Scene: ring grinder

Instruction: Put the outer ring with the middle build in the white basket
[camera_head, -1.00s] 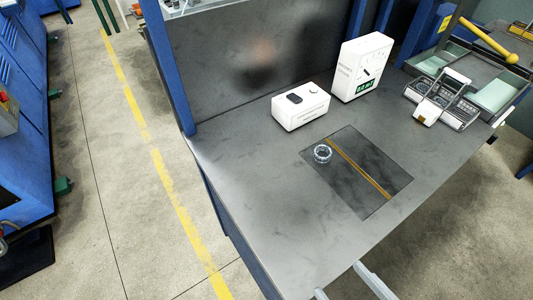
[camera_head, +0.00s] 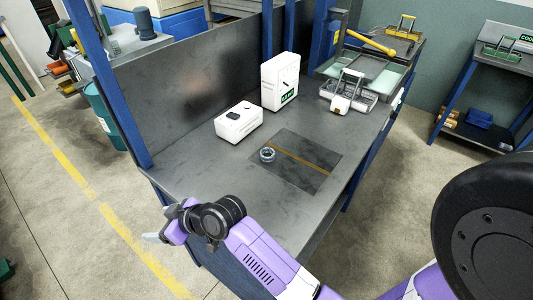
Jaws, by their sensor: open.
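A metallic ring (camera_head: 267,155), probably the outer ring, lies on the dark mat (camera_head: 312,172) on the grey workbench, at the mat's left edge. Whether a middle build sits inside it is too small to tell. My gripper (camera_head: 154,238) is open and appears empty, in front of the bench's near left corner and well away from the ring. It is small and partly hidden by my wrist. I cannot pick out a white basket with certainty.
A low white box (camera_head: 238,122) and a taller white box (camera_head: 285,82) stand behind the mat. The bench's front left is clear.

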